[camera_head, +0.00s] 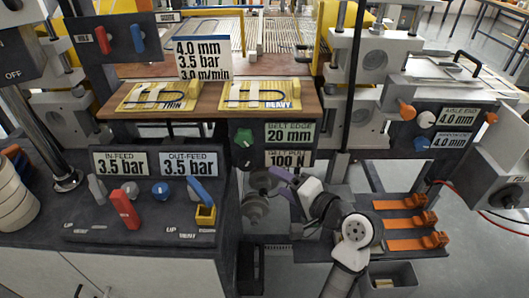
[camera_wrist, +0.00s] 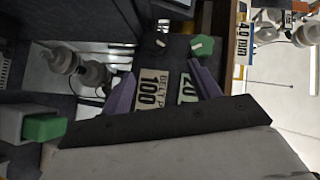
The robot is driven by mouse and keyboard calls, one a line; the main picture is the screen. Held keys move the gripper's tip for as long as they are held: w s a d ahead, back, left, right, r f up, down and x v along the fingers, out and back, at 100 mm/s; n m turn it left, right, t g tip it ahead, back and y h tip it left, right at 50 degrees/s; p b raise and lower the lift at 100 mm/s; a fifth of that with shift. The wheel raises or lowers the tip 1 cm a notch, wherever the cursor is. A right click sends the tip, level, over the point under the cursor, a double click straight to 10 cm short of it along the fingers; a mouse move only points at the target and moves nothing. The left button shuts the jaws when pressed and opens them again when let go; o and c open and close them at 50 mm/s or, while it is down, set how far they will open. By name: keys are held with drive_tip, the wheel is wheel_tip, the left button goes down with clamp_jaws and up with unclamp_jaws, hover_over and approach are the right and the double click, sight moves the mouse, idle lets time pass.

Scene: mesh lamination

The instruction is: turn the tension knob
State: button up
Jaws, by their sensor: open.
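The green belt-edge knob (camera_head: 243,138) is the upper one in the head view. The belt-pull knob (camera_wrist: 160,43) is dark with a white mark in the wrist view; the belt-pull label (camera_wrist: 149,90) stands next to it. My gripper (camera_head: 283,175) is just below and right of the panel in the head view. In the wrist view, its purple fingers (camera_wrist: 165,88) are spread apart and empty, with the labels showing between them. No knob is between the fingertips.
Grey rollers (camera_head: 254,200) stand left of my gripper. A shelf with orange-handled tools (camera_head: 405,222) is at the right, and a grey bin (camera_head: 388,280) is below it. A wooden ledge with yellow sample boards (camera_head: 260,94) overhangs the panel.

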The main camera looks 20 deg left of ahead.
sight(248, 166)
drive_tip(key=p+x, duration=0.1)
drive_tip(key=x, duration=0.7)
drive_tip(key=f+p+x, duration=0.1)
drive_tip(key=x, duration=0.4)
drive_tip(key=shift+p, duration=0.3)
drive_tip(key=c, duration=1)
